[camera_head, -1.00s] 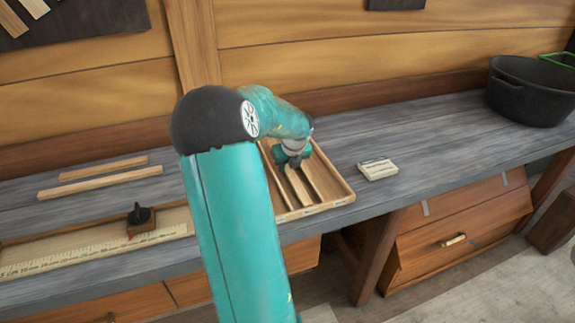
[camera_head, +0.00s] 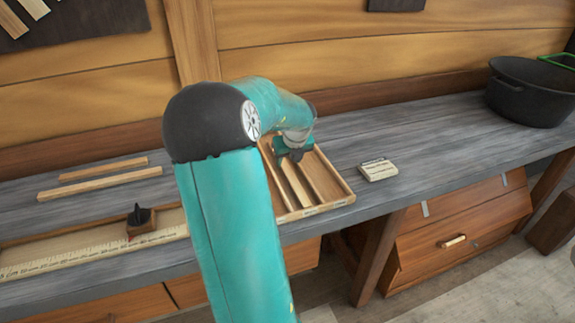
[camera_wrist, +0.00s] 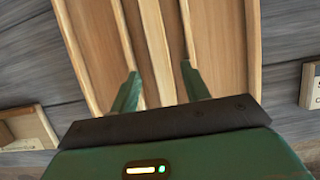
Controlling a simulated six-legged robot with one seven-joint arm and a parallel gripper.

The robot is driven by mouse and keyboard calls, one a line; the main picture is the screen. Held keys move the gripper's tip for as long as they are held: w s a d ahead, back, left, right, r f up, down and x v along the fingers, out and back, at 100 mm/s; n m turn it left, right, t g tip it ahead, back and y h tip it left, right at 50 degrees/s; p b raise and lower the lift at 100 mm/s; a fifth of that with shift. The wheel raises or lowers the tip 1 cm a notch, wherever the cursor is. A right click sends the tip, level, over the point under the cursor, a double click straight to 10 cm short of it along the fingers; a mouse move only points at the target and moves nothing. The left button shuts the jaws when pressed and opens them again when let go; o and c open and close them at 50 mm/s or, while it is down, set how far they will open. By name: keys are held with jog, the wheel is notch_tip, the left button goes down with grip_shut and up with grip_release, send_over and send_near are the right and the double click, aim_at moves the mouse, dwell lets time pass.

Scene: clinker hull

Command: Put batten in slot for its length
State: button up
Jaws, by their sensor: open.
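A wooden tray (camera_head: 347,193) with long slots stands on the bench, partly behind my arm. In the wrist view its outer wall (camera_wrist: 252,50) and dividers run away from me. A pale batten (camera_wrist: 155,50) lies lengthwise in the middle slot, between and beyond my fingertips. My gripper (camera_wrist: 160,86) is open over the tray, its fingers apart with nothing held; it also shows in the head view (camera_head: 295,154). Two loose battens, a shorter one (camera_head: 103,168) and a longer one (camera_head: 100,183), lie side by side on the bench at left.
A ruler board (camera_head: 90,252) with a dark-knobbed wooden block (camera_head: 140,222) lies at the front left. A small lettered block (camera_head: 378,169) sits right of the tray. A black pot (camera_head: 530,95) stands at the far right. The bench between block and pot is clear.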

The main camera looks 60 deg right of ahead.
jog(key=v, duration=0.8)
jog(key=w+a+r+n+t+y, duration=0.1)
jog(key=w+a+n, duration=0.3)
jog(key=a+n, duration=0.5)
jog(key=w+a+r+n+y, duration=0.2)
jog(key=w+a+n, duration=0.35)
jog(key=a, duration=0.55)
jog(key=w+a+r+n+t+y, duration=0.1)
jog(key=w+a+n, duration=0.2)
jog(key=a+n, duration=0.6)
jog(key=s+a+n, duration=0.3)
jog(key=a+n, duration=0.7)
jog(key=a, duration=0.1)
jog(key=s+a+r+n, duration=0.1)
jog(key=s+a+n, duration=0.3)
jog(key=a+n, duration=0.7)
jog(key=shift+s+a+h, duration=0.15)
jog(key=shift+a+h, duration=0.25)
jog(key=shift+a, duration=0.05)
jog(key=shift+n, duration=0.25)
